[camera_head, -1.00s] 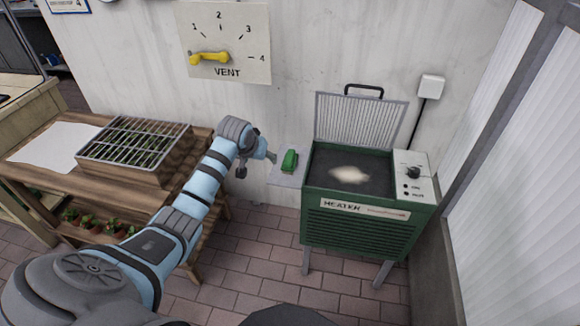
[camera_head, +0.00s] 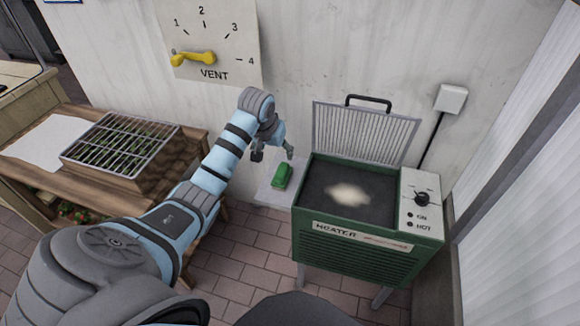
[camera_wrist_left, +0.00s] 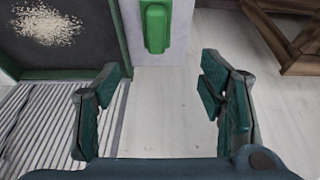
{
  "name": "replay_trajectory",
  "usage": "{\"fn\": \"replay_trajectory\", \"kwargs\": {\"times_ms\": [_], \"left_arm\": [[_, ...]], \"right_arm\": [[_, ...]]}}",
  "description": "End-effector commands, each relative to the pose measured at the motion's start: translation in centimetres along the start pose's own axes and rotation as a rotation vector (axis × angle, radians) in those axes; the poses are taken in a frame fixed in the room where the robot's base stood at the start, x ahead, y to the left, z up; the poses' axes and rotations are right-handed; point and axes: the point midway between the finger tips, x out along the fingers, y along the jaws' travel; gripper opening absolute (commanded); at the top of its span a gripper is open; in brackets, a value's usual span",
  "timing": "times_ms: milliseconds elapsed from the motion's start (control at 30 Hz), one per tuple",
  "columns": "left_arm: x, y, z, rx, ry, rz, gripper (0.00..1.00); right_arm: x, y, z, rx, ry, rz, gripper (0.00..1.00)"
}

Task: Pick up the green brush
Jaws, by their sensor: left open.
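The green brush (camera_head: 282,176) lies on a small pale shelf (camera_head: 268,194) at the left side of the green heater. It also shows in the left wrist view (camera_wrist_left: 156,27) at the top, beyond my fingertips. My left gripper (camera_head: 272,154) is open and empty, just behind and above the brush in the head view. In the left wrist view its two fingers (camera_wrist_left: 162,85) are wide apart, with pale wall between them. The brush is not touched by the fingers. My right gripper is in neither view.
The green heater (camera_head: 365,242) stands right of the shelf, its grille lid (camera_head: 362,132) raised and a pale patch (camera_head: 348,194) inside. A wooden table (camera_head: 190,150) with a grated planter (camera_head: 122,140) stands left. A vent dial (camera_head: 210,42) with yellow handle is on the wall.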

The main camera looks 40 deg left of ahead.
Motion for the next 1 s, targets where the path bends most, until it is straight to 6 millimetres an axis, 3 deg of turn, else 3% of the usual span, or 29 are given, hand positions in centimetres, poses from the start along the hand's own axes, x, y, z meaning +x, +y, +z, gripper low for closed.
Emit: {"fn": "replay_trajectory", "kwargs": {"times_ms": [200,333,600,867,1000], "left_arm": [[6.1,0.2,0.3,-0.001,-0.004,0.002,0.63],[8.3,0.2,0.2,0.001,-0.002,0.001,0.63],[12.9,0.9,0.6,-0.001,-0.002,0.000,0.63],[13.6,0.8,0.4,0.001,0.000,-0.001,0.63],[13.5,0.8,0.4,0.001,0.000,-0.001,0.46]], "right_arm": [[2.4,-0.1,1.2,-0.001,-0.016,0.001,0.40],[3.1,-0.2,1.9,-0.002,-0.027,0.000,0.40],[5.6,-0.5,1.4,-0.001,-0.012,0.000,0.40],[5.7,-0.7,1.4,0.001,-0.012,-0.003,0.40],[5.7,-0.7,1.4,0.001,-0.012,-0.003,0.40]]}}
